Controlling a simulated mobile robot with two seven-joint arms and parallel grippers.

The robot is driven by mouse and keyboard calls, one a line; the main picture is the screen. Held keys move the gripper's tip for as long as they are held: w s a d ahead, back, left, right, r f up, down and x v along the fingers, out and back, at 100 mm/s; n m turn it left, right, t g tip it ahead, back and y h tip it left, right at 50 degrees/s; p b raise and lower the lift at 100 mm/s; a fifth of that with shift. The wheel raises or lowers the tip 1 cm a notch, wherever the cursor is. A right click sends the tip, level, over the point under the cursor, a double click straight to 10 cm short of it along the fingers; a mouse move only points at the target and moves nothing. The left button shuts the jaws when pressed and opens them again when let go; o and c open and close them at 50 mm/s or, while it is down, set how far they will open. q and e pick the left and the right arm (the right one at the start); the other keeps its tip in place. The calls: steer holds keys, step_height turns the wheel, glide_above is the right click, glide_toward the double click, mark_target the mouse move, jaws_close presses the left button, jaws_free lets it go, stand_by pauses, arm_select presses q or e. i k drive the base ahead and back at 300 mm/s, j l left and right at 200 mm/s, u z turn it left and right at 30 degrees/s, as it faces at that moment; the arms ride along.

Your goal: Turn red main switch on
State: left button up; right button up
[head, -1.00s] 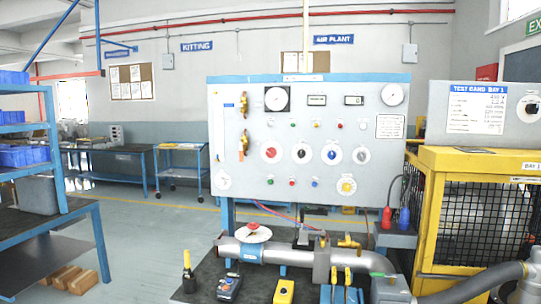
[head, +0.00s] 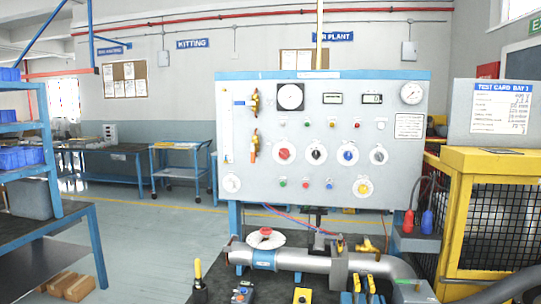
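The red main switch (head: 284,153) is a round red knob on a white disc, at the left of a row of rotary knobs on the grey control panel (head: 400,90). To its right are a black knob (head: 316,154), a blue knob (head: 348,154) and a grey knob (head: 379,154). The switch is unobstructed, but its exact pointer position is too small to tell. Neither of my grippers is in view.
Below the panel, a bench (head: 215,290) carries a metal pipe (head: 300,260) with a red-and-white disc (head: 265,238), a yellow-topped tool (head: 198,275) and small boxes. A yellow mesh cage (head: 450,200) stands at right, blue shelving (head: 50,150) at left. Open floor (head: 150,230) lies between.

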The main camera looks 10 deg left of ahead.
mark_target(283, 153)
steer(key=i+j, duration=0.1)
steer(key=j, duration=0.25)
steer(key=i+j, duration=0.15)
steer(key=j, duration=0.2)
steer(key=i+j, duration=0.1)
steer(key=j, duration=0.3)
steer(key=i+j+u, duration=0.1)
steer(key=j, duration=0.25)
steer(key=i+j, duration=0.15)
steer(key=j, duration=0.2)
